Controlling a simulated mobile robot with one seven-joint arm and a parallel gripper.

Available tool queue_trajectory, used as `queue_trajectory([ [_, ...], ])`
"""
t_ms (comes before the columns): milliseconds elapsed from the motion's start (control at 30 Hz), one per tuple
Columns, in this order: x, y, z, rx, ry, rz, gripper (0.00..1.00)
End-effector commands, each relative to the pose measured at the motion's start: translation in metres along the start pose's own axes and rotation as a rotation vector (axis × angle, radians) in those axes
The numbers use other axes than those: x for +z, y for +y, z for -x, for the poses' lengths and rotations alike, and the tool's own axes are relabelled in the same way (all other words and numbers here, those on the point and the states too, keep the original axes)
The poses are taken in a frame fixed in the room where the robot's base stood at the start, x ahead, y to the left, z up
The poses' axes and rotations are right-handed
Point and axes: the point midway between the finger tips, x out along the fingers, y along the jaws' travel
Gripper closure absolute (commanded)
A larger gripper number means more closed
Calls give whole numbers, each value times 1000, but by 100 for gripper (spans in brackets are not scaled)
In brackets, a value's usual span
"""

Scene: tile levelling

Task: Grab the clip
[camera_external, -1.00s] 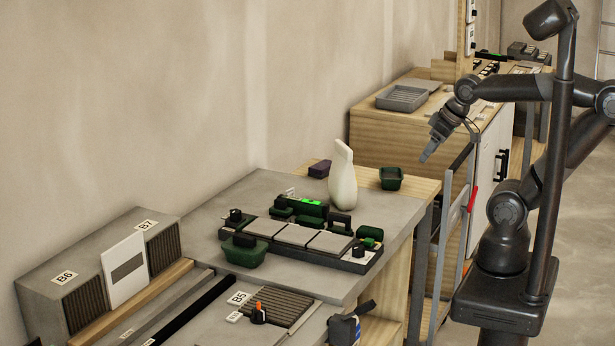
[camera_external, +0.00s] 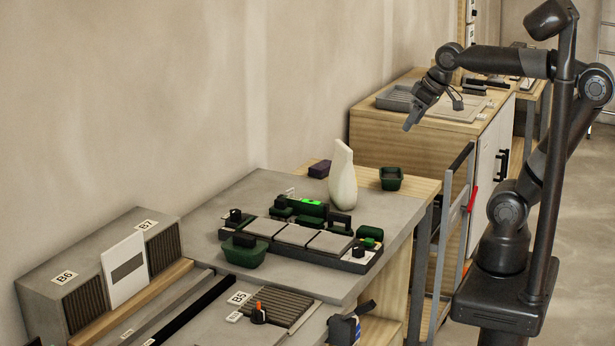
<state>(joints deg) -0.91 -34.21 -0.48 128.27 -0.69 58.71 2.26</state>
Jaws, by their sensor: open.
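My gripper (camera_external: 411,124) is open and empty. It is up in the air, angled down to the left, in front of the wooden cabinet and above and right of the near workbench. I cannot make out a clip for certain. A dark levelling fixture (camera_external: 357,262) with grey tiles (camera_external: 294,234) in a row stands on the bench. Small dark and green parts sit along its back and ends, and any of them could be the clip. A green bin (camera_external: 244,252) stands at its left front, and another green bin (camera_external: 391,178) at the bench's back right.
A white bottle-shaped vase (camera_external: 343,178) stands upright behind the fixture. A dark purple block (camera_external: 320,169) lies near the wall. A grey tray (camera_external: 396,98) rests on the wooden cabinet (camera_external: 400,149).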

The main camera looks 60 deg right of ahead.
Motion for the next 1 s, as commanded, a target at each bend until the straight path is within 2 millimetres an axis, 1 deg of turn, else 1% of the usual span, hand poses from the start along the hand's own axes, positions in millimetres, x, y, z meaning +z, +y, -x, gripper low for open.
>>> queue_trajectory([
  [33, -16, 0, -4, 1, -9, -5, 40],
  [167, -60, -2, -13, 7, -22, -26, 40],
  [200, -74, -2, -17, 9, -25, -31, 40],
  [267, -94, -3, -24, 13, -31, -41, 40],
  [400, -141, -7, -46, 21, -44, -63, 40],
  [467, -160, -8, -57, 26, -50, -71, 40],
  [600, -203, -13, -88, 39, -61, -90, 40],
  [700, -226, -16, -109, 47, -67, -102, 40],
  [800, -244, -18, -126, 54, -71, -111, 40],
  [1000, -268, -23, -154, 64, -78, -123, 40],
])
